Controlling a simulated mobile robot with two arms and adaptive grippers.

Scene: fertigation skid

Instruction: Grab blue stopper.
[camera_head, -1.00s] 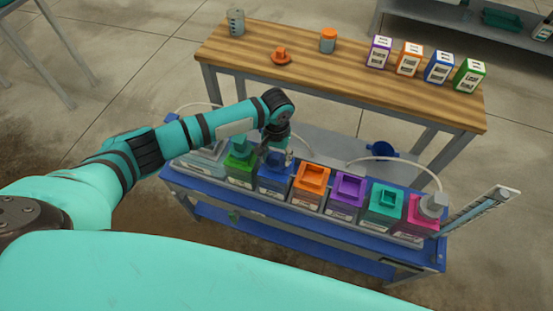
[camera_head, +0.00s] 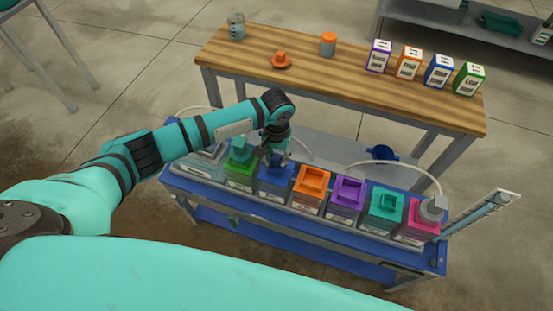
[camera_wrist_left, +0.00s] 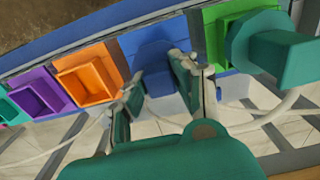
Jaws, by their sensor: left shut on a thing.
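The blue stopper (camera_wrist_left: 155,72) sits at the blue tank (camera_head: 275,185), between the green tank and the orange tank. My left gripper (camera_head: 277,158) reaches down over the blue tank. In the left wrist view, the two fingers of my left gripper (camera_wrist_left: 158,82) stand on either side of the blue stopper and are shut on it. The fingers hide part of the stopper in the head view. My right gripper is in neither view.
The green tank (camera_head: 240,175) carries a tall teal piece (camera_wrist_left: 285,55) close beside my left gripper. The orange (camera_head: 308,196), purple (camera_head: 343,203) and teal (camera_head: 382,213) tanks follow to the right. A wooden table (camera_head: 350,80) with bottles and boxes stands behind.

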